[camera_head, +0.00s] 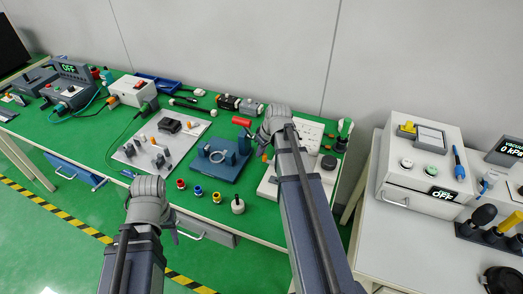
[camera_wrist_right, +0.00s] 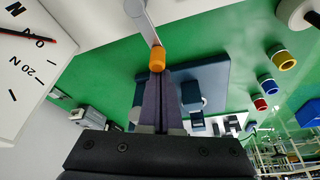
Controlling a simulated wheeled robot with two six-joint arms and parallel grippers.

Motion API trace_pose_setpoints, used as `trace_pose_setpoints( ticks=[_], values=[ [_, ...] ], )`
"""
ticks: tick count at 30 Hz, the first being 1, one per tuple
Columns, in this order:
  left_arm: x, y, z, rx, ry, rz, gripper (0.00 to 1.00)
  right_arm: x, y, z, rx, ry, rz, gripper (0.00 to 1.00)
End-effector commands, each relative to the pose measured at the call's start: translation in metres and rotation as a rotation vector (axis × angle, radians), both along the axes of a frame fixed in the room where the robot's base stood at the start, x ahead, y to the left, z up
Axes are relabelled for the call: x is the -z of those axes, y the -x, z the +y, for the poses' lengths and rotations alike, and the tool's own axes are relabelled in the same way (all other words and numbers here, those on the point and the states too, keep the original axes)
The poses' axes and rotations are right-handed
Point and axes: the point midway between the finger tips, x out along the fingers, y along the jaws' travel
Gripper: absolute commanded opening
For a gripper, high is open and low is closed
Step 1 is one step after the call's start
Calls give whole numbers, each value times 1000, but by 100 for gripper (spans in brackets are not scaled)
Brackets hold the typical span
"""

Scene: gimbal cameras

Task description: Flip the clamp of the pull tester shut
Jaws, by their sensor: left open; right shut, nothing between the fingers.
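The pull tester's white dial face (camera_wrist_right: 22,70), marked N, shows at the left of the right wrist view. A grey metal lever (camera_wrist_right: 141,18) with an orange tip (camera_wrist_right: 157,60), seemingly the clamp's, comes down from the top. My right gripper (camera_wrist_right: 163,72) is shut and empty, its fingertips right at the orange tip; whether they touch cannot be told. In the head view the orange tip (camera_head: 265,156) shows beside my right arm, which hides much of the tester's pale base (camera_head: 268,187). My left wrist (camera_head: 147,190) is over the bench's front edge; its fingers are hardly visible.
A blue fixture plate (camera_head: 217,168) with a cable ring lies left of the right arm. Several small coloured cups (camera_head: 198,191) stand near the front edge. A pale component board (camera_head: 160,140) lies further left. A white cabinet (camera_head: 425,165) stands at the right.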

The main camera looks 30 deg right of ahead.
Motion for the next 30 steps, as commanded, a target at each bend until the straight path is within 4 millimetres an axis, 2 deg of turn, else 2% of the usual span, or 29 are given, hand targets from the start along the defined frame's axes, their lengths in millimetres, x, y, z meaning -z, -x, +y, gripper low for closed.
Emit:
trace_pose_setpoints(
  ticks=[18,30],
  values=[
    [0,0,0,0,0,0,50,0,32,18,-528,0,1,0],
    [0,0,0,0,0,0,50,0,58,20,-906,-1,1,0]
  ],
)
